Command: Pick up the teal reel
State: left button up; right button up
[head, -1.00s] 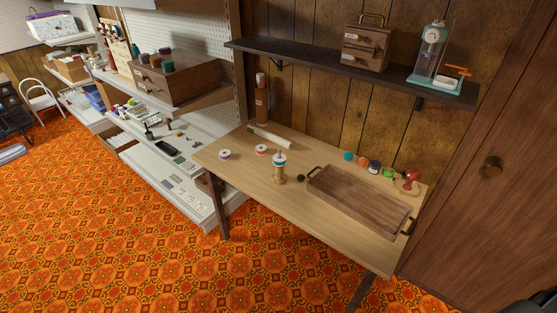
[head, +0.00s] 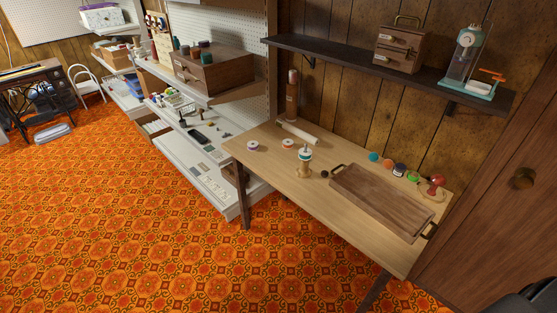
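A small white reel with a teal band (head: 305,153) sits at the top of a turned wooden stand (head: 304,169) on the wooden table. A pale reel with a purple centre (head: 253,146) lies near the table's left end. A pale reel with a reddish centre (head: 288,143) lies between them. A small teal-blue round thing (head: 374,157) is at the table's back edge; I cannot tell what it is. Neither of my grippers is in view.
The table (head: 262,163) also holds a wooden tray (head: 380,200), several coloured jars (head: 399,170), a red-topped stamp-like object (head: 435,186) and a pale roll (head: 297,133). A dark wall shelf (head: 350,68) hangs above. Patterned floor (head: 130,220) is open to the left.

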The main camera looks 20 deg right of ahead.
aim_at(302, 155)
jog(key=u, duration=0.35)
jog(key=k, duration=0.45)
jog(key=u, duration=0.75)
jog(key=i, duration=2.05)
jog(key=z, duration=1.45)
jog(key=i, duration=0.55)
jog(key=z, duration=0.55)
